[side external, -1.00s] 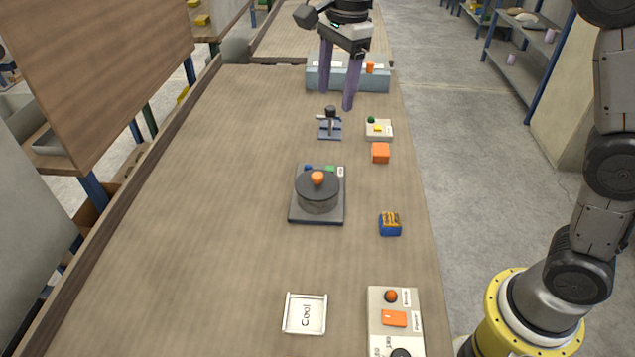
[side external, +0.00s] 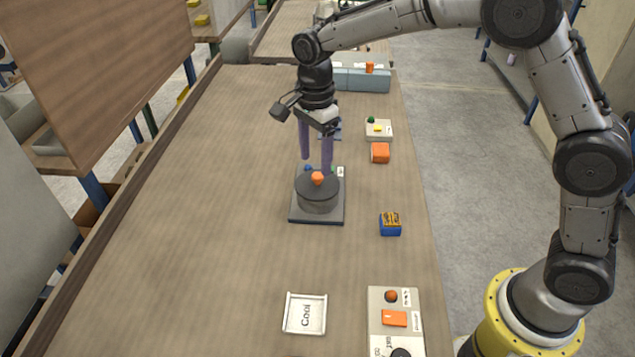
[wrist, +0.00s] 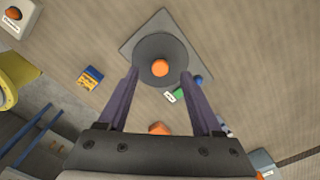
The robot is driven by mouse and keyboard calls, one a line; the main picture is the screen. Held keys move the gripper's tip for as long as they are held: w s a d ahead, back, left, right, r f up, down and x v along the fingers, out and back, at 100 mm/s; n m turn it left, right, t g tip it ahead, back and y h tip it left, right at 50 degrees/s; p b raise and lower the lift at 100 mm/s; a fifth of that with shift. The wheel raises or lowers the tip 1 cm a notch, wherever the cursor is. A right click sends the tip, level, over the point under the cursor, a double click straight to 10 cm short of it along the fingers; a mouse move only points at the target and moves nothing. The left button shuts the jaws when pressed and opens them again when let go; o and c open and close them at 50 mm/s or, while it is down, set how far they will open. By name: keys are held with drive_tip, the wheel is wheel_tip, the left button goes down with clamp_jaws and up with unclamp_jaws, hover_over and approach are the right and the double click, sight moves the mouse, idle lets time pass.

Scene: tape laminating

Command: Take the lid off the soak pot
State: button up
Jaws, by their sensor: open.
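The soak pot (side external: 317,203) is a dark round pot on a grey square base in the middle of the table. Its dark lid (side external: 309,186) is on it, with an orange knob (side external: 317,178) on top. In the wrist view the lid (wrist: 146,51) and orange knob (wrist: 160,68) show from above, ahead of the fingers. My gripper (side external: 316,163) is open and empty, with purple fingers pointing down above and just behind the pot. In the wrist view my gripper (wrist: 158,80) has its fingers apart, with the knob between their lines. I see no contact with the knob.
A blue and orange box (side external: 390,223) and an orange block (side external: 380,153) lie right of the pot. A white "Cool" tray (side external: 304,314) and a control panel (side external: 394,319) are at the front. The table left of the pot is clear.

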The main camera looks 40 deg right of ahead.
sight(317, 175)
drive_tip(key=f, duration=0.5)
drive_tip(key=shift+d, duration=0.3)
drive_tip(key=shift+r, duration=0.1)
clamp_jaws()
